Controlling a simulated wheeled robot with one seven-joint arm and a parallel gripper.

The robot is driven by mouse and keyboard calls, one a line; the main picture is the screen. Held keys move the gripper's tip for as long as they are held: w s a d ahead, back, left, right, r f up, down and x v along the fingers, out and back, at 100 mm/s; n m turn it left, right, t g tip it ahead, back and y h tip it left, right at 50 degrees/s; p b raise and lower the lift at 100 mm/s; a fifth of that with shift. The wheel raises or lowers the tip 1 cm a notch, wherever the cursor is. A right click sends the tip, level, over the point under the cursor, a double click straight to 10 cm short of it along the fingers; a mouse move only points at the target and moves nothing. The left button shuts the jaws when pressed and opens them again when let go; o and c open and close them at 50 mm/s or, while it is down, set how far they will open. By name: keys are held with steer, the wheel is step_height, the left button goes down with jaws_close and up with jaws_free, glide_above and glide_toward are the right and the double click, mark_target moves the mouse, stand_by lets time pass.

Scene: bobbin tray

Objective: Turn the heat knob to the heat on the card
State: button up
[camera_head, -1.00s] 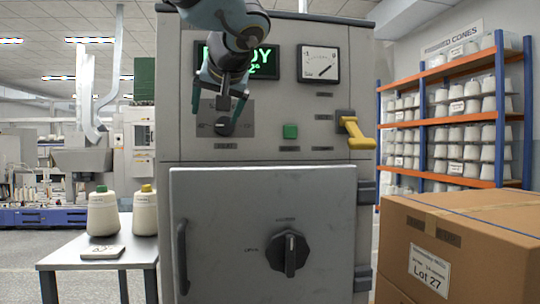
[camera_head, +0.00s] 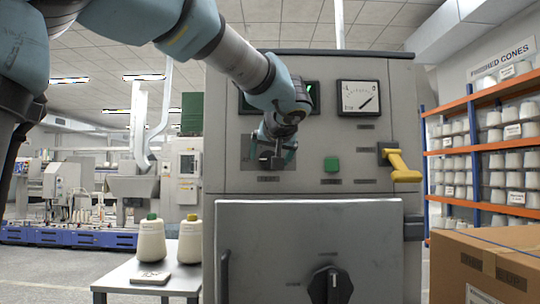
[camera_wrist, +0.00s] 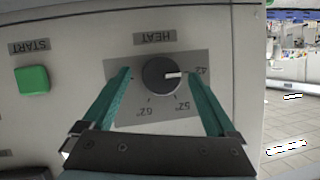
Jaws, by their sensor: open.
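The heat knob (camera_wrist: 162,75) is a round dark dial with a white pointer, on a grey plate under the HEAT label (camera_wrist: 155,37). Its pointer points right, at the 42 mark; 52 and 62 marks also show. My gripper (camera_wrist: 160,72) is open, with one teal finger on each side of the knob and gaps visible between. In the head view my gripper (camera_head: 270,155) is in front of the knob plate and hides the knob. The card (camera_head: 153,277) lies on the small table before two cones; its writing is too small to read surely.
A green start button (camera_head: 331,164) and a yellow-handled lever (camera_head: 400,166) are right of the knob on the grey cabinet (camera_head: 350,215). A gauge (camera_head: 359,98) is above. The cabinet door has a black handle (camera_head: 330,285). A cardboard box (camera_head: 490,262) stands at the right.

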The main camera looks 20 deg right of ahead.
steer(key=c, duration=1.4)
steer(key=shift+o, duration=0.2)
steer(key=shift+f+b, duration=0.15)
steer(key=shift+b, duration=0.35)
steer(key=m+t+y+b, duration=0.1)
steer(key=m+b, duration=0.1)
steer(key=b, duration=0.1)
steer(key=m+t+y+b, duration=0.1)
steer(key=m+b, duration=0.1)
steer(key=b, duration=0.1)
steer(key=m+t+y+b, duration=0.1)
steer(key=m+b, duration=0.1)
steer(key=b, duration=0.1)
steer(key=shift+d+f+m, duration=0.25)
steer(key=shift+f+m, duration=0.05)
steer(key=shift+f, duration=0.1)
steer(key=shift+r+m+t+b, duration=0.1)
steer(key=shift+m+t+b, duration=0.4)
steer(key=shift+m+b, duration=0.55)
